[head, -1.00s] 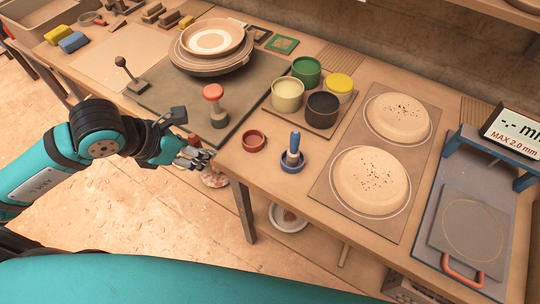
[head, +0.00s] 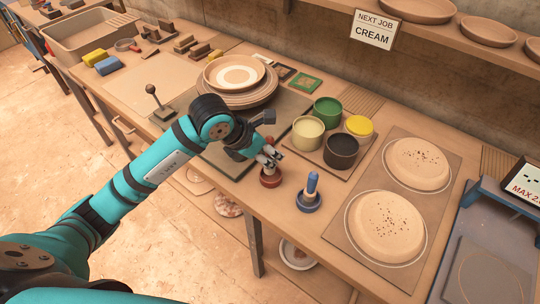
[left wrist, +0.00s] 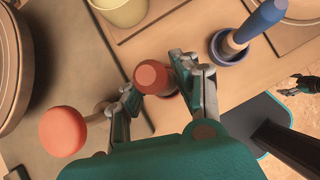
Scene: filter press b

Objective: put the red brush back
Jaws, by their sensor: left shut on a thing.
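My left gripper (head: 268,156) is shut on the red brush (left wrist: 153,76), whose reddish end shows between the fingers in the left wrist view. In the head view the brush stands about upright at the small red holder (head: 270,179) near the table's front edge. The fingers cover much of it, and I cannot tell whether its foot rests fully in the holder. To its right the blue brush (head: 311,187) stands upright in its blue holder. My right gripper (left wrist: 300,85) shows small at the right of the left wrist view; its jaws are unclear.
A red-knobbed tool (left wrist: 75,128) stands close beside the left gripper. Green (head: 327,109), cream (head: 307,133), black (head: 341,150) and yellow (head: 358,130) pots stand behind. Stacked plates (head: 240,78) are at the back left, speckled discs (head: 385,225) at the right.

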